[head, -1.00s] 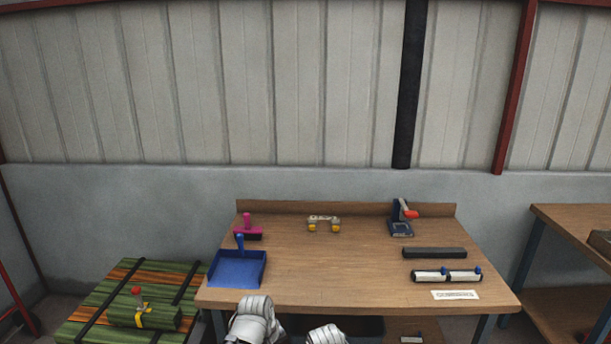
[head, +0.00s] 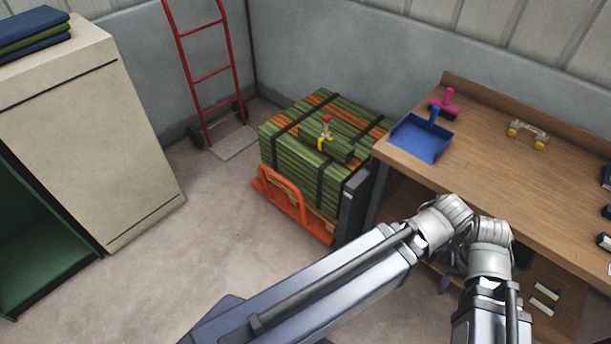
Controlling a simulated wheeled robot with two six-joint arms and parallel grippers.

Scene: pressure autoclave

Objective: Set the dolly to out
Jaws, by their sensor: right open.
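An orange dolly (head: 294,204) with a raised loop handle stands on the floor left of the workbench. It carries a strapped stack of green and orange planks (head: 290,150). A small green block with a yellow band and a red-topped part (head: 326,133) sits on the stack. My right gripper (head: 452,279) is open, low beside the bench front, partly hidden behind my arm links and well apart from the dolly. My left arm crosses from the lower left; its gripper does not show.
A red hand truck (head: 211,75) leans at the back wall. A beige cabinet (head: 95,140) stands at left. The workbench (head: 490,165) holds a blue dustpan (head: 420,138). A dark panel (head: 352,203) stands between stack and bench. Floor before the dolly is clear.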

